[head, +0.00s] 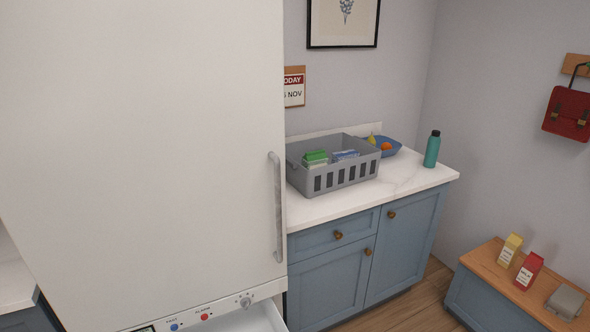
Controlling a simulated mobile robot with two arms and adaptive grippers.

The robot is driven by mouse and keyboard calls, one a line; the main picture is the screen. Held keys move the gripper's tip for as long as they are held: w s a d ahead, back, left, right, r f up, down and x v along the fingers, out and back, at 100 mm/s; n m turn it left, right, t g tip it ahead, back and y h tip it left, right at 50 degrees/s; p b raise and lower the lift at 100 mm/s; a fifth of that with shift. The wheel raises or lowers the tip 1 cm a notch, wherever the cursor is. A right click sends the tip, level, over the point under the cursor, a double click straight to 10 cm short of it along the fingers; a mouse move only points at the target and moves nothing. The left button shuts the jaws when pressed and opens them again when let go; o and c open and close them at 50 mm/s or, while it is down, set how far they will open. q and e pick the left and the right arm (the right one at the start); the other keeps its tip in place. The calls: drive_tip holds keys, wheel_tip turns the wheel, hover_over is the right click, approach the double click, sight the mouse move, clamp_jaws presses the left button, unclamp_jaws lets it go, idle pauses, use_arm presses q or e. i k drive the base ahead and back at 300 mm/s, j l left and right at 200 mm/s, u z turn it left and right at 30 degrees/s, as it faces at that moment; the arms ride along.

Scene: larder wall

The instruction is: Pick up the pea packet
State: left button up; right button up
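A grey slotted crate (343,178) stands on the white worktop. Inside it, at the left, is a green packet (316,156), which may be the pea packet; no label is readable. A blue and white packet (345,155) lies beside it. The crate's walls hide the lower parts of both. Neither of my grippers is in view.
A tall white fridge (140,130) with a grey handle (277,205) fills the left. Below it, a white drawer (262,319) appears pulled out. A blue fruit bowl (391,149) and teal bottle (432,150) stand right of the crate. Two cartons stand on a low bench (487,254).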

sight(313, 160)
drive_tip(key=i+l+u, duration=0.25)
drive_tip(key=l+u, duration=0.25)
drive_tip(key=i+l+u, duration=0.1)
drive_tip(key=l+u, duration=0.15)
drive_tip(key=l, duration=0.2)
